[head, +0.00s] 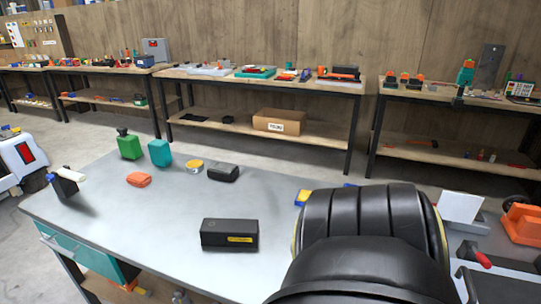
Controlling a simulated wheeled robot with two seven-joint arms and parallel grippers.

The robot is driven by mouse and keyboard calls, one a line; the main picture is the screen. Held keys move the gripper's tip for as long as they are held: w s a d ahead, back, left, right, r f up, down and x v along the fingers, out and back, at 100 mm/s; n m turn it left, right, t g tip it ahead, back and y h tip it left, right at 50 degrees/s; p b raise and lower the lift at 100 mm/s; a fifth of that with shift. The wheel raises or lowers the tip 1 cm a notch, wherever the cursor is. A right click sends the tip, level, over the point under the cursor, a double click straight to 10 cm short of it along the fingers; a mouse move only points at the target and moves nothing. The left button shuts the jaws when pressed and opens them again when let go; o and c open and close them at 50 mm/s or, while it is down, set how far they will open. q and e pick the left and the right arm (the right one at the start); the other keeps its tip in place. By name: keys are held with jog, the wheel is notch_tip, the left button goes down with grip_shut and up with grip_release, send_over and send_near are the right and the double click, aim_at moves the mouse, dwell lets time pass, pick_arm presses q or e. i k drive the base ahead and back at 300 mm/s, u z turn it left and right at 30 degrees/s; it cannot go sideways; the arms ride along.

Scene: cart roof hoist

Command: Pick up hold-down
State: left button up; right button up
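I cannot tell for sure which thing is the hold-down. On the grey worktable (130,218) lie a long black box with a yellow label (229,235), a smaller dark block (222,173) and an orange-red piece (139,179). A black object with a pale top (65,184) stands near the table's left edge. Neither of my grippers shows in the head view. A large black padded, ribbed form (370,230) fills the lower right and hides part of the table.
A green can (129,146), a teal container (160,153) and a round yellow-rimmed tin (194,166) stand at the table's back. An orange item (522,222) is at far right. Benches with tools line the wall. The table's left front is clear.

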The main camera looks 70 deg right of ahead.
aim_at(230, 232)
jog(key=k, duration=0.5)
jog(key=z, duration=0.7)
